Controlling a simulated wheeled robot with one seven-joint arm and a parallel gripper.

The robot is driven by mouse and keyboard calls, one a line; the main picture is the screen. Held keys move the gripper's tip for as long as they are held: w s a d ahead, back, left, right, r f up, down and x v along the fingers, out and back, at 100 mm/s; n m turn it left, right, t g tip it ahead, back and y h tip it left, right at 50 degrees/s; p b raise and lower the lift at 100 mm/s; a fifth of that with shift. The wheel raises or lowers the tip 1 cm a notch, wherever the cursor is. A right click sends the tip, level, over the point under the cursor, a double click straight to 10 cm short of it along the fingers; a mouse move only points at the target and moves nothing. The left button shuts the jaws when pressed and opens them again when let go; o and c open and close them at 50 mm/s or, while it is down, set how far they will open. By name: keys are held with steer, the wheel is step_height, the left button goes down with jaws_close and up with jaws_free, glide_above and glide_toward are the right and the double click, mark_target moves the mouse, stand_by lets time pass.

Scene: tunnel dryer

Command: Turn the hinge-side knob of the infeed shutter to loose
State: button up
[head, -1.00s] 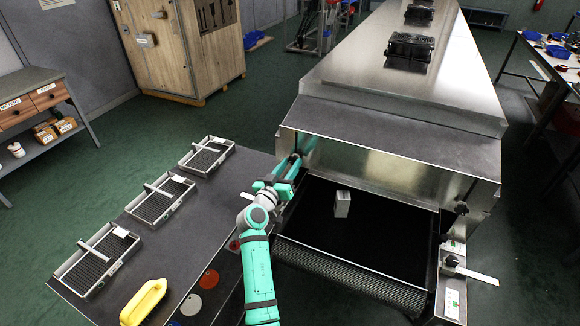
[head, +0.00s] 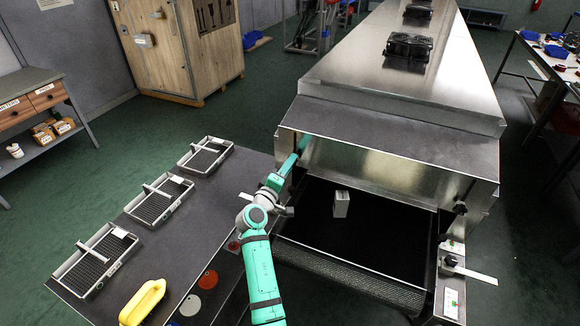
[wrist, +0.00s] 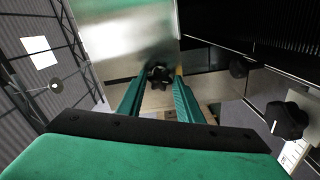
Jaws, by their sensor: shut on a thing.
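The infeed shutter (head: 390,172) is the bright steel panel across the dryer's mouth. My gripper (wrist: 160,84) is closed around a black lobed knob (wrist: 158,72), one teal finger on each side. This knob sits on the steel at the left side of the mouth. The head view does not show it, because my arm covers that corner. A second black knob (head: 461,208) is at the shutter's right end, clear of my gripper. The knob's turn angle cannot be read.
A black belt (head: 385,245) carries a small pale block (head: 341,204). A lower right knob (head: 450,262) stands beside a pale lever (head: 478,275). The left table (head: 190,225) holds several wire trays (head: 205,157) and a yellow handle (head: 143,303).

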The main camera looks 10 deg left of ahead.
steer(key=n, duration=0.6)
steer(key=shift+n, duration=0.3)
stand_by(0.5)
steer(key=o, duration=1)
steer(key=shift+o, duration=0.2)
steer(key=s+a, duration=0.2)
steer(key=s, duration=0.8)
steer(key=shift+s, duration=0.25)
steer(key=shift+a, duration=0.1)
